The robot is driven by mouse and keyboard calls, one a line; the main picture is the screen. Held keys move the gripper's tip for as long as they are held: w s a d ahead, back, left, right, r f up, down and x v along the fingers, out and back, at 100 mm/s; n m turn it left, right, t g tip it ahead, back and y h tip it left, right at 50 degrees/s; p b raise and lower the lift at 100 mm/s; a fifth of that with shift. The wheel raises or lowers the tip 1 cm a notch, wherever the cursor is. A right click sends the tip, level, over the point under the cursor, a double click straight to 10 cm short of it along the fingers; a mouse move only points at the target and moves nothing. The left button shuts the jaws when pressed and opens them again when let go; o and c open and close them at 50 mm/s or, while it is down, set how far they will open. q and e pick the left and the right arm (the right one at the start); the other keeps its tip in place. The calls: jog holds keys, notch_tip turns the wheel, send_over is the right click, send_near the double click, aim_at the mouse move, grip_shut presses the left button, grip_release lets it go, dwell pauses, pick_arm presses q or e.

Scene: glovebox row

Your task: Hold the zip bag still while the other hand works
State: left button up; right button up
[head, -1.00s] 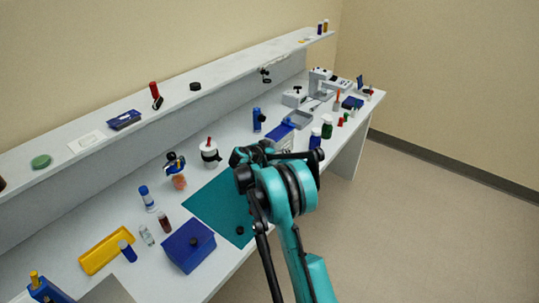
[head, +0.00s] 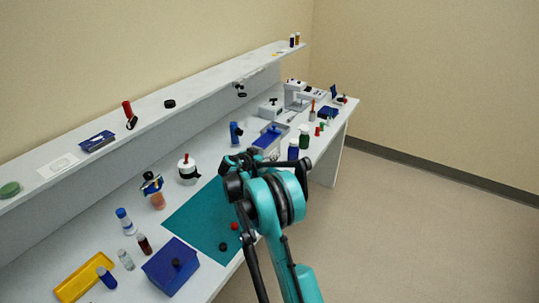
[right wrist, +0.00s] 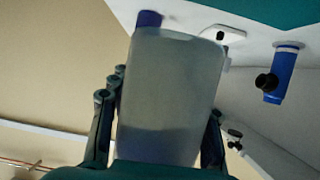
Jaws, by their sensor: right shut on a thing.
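The zip bag (right wrist: 168,100) shows in the right wrist view as a flat, translucent pale panel, darker toward its lower part. My right gripper (right wrist: 160,105) is shut on it, with one dark finger at each side. In the head view my right gripper (head: 252,160) is above the bench, past the far right corner of the teal mat. My left gripper is not in view.
The teal mat (head: 195,222) lies on the white bench, with a blue box (head: 171,266) and yellow tray (head: 82,283) nearer. A white jar (head: 188,172) stands behind the mat. Bottles (head: 304,137) and a grey tray (head: 259,148) stand beyond the gripper. Open floor lies right.

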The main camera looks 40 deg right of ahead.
jog(key=shift+w+a+f+b, duration=0.2)
jog(key=shift+a+f+b, duration=0.65)
jog(key=shift+a+f, duration=0.3)
jog(key=shift+w+a+f+b, duration=0.15)
jog(key=shift+a+f+b, duration=0.65)
jog(key=shift+a+f, duration=0.35)
jog(key=shift+w+a+f+b, duration=0.2)
jog(key=shift+a+f+b, duration=0.65)
jog(key=shift+a+f, duration=0.3)
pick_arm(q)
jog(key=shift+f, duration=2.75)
pick_arm(e)
jog(key=shift+a+f, duration=0.25)
jog(key=shift+a, duration=0.05)
pick_arm(q)
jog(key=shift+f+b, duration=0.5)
jog(key=shift+b, duration=0.15)
pick_arm(e)
jog(key=shift+w+a+f, duration=0.15)
jog(key=shift+a+f, duration=0.5)
jog(key=shift+a, duration=0.2)
jog(key=o, duration=1.3)
jog(key=shift+a, duration=0.1)
